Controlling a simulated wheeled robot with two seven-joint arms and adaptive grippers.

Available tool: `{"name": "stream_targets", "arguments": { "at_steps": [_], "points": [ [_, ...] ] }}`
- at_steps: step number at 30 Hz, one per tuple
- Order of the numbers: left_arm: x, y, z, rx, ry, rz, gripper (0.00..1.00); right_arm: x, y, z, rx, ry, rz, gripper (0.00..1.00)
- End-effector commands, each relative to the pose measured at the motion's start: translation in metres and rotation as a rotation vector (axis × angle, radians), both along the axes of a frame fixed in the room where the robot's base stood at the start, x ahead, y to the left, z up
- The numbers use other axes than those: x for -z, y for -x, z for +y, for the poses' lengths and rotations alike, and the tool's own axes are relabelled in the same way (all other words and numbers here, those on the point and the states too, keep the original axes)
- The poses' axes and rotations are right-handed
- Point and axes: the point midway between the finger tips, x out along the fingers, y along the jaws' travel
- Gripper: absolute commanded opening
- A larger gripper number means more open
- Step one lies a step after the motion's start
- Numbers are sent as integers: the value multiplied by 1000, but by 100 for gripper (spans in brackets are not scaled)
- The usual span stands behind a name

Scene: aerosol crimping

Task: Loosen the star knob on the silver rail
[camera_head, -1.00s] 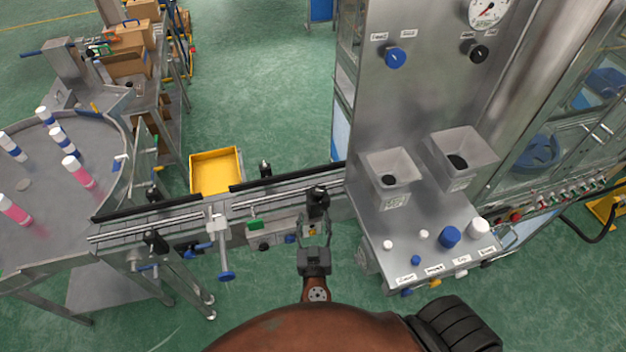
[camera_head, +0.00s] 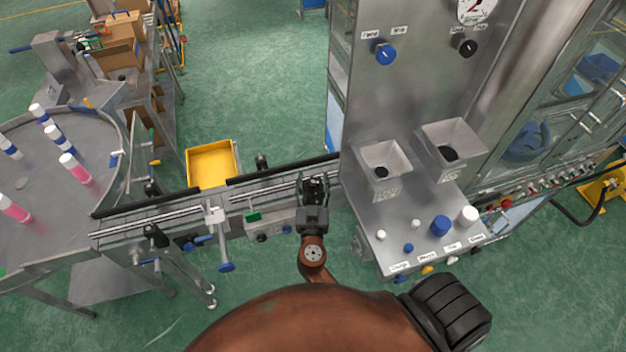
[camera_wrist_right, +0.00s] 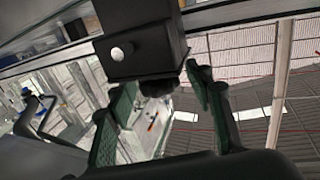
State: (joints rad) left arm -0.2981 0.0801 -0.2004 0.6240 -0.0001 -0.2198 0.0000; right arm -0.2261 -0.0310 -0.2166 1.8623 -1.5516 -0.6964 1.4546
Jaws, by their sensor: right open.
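The silver rail (camera_head: 262,198) runs along the conveyor at the middle of the head view. A black clamp block (camera_wrist_right: 140,38) with a round silver bolt head fills the upper middle of the right wrist view. A dark knob (camera_wrist_right: 168,86) sticks out below the block; its star shape cannot be made out. My right gripper (camera_head: 314,188) is at the conveyor's front side, near the machine, and hides most of this clamp in the head view. Its green-padded fingers are open, one on each side of the knob, with gaps visible. My left gripper is not in view.
The steel machine (camera_head: 395,100) with two hoppers stands just right of my right gripper. A blue-handled clamp (camera_head: 223,240) and another black clamp (camera_head: 155,236) stick out along the conveyor's front. A yellow bin (camera_head: 212,165) lies behind the conveyor. A round table (camera_head: 65,215) holds several bottles.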

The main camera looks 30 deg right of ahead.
Motion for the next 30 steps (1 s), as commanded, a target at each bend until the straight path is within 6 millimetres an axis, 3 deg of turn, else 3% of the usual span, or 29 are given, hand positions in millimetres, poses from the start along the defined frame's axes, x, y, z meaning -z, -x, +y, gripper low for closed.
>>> {"name": "stream_targets", "arguments": {
  "at_steps": [3,22,30],
  "points": [
    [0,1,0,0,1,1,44,0,0,0,-1,0,0,47],
    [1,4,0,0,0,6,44,0,0,1,-1,0,0,5],
    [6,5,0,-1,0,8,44,1,1,0,-39,1,0,5]
  ]
}}
